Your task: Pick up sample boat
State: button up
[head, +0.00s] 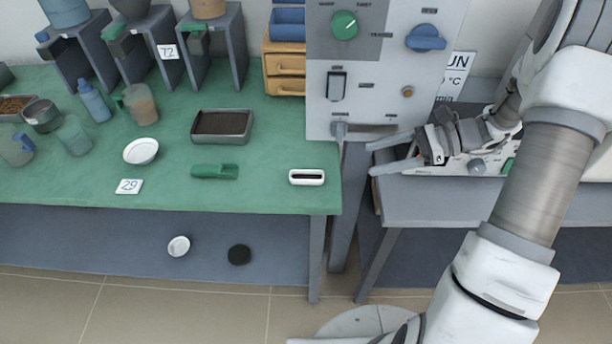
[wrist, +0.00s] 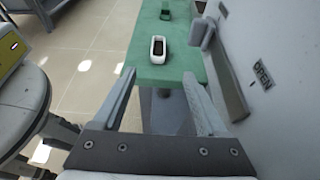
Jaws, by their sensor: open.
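The sample boat (head: 307,177) is a small white, rounded oblong dish with a dark slot inside. It sits on the green table top (head: 270,190) near its right front corner. In the wrist view the boat (wrist: 158,48) shows beyond and between the two fingers. My gripper (head: 372,158) is to the right of the boat and apart from it, in front of the grey control panel. In the wrist view my gripper (wrist: 163,90) is open, with nothing between its fingers.
A green scoop (head: 214,171), a dark-filled tray (head: 221,126) and a white bowl (head: 141,151) stand left of the boat. The grey panel (head: 370,105) rises behind my gripper. A lower grey table (head: 430,205) is to the right. The green top around the boat is clear.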

aim_at(314, 174)
jog(key=b+x, duration=0.3)
jog(key=x, duration=1.2)
jog(key=shift+s+a+f, duration=0.1)
jog(key=shift+f, duration=0.1)
grip_shut()
